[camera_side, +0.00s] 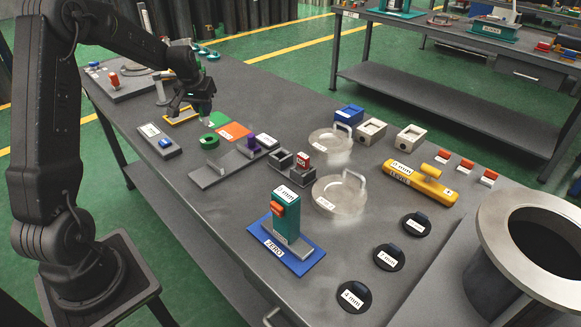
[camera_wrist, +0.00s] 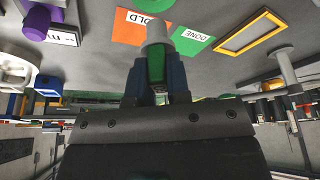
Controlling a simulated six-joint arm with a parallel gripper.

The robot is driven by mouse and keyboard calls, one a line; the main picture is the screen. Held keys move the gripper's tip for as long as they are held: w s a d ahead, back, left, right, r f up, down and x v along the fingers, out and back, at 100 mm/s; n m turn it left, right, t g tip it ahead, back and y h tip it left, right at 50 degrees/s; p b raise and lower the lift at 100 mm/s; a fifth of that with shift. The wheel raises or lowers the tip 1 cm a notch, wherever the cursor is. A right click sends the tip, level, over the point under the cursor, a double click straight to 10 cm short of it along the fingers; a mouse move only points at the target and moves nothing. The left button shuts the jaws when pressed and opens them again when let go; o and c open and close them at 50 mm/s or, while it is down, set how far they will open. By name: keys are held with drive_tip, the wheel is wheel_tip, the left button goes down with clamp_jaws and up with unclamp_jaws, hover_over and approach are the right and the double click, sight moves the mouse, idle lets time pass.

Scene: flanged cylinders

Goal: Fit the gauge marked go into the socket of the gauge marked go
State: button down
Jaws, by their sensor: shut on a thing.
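My gripper (camera_side: 197,103) is above the left part of the grey bench, near the coloured mats. In the wrist view, it is shut on a green piece with a pale grey cylindrical end (camera_wrist: 158,38); its marking cannot be read. A green ring-like piece (camera_side: 209,141) sits just below and right of the gripper in the side view. I cannot read which piece or socket is marked go.
Green (camera_side: 218,118) and orange (camera_side: 234,131) mats and a yellow-framed area (camera_side: 181,115) lie near the gripper. A pad with a blue block (camera_side: 165,142) is to the left.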

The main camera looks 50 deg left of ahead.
drive_tip(key=w+d+r+m+h, duration=0.2)
drive_tip(key=w+d+m, duration=0.2)
drive_tip(key=d+m, duration=0.4)
drive_tip(key=w+d+r+m+h, duration=0.2)
drive_tip(key=w+d+m, duration=0.3)
drive_tip(key=d, duration=1)
drive_tip(key=m+h, duration=0.1)
drive_tip(key=m, duration=0.1)
drive_tip(key=shift+r+m+g, duration=0.3)
drive_tip(key=shift+r+m, duration=0.05)
drive_tip(key=shift+m, duration=0.05)
drive_tip(key=shift+f, duration=0.1)
wheel_tip(320, 180, down, 7)
drive_tip(key=shift+r, duration=0.2)
drive_tip(key=shift+f, duration=1.85)
idle(0.5)
drive_tip(key=c, duration=1)
unclamp_jaws()
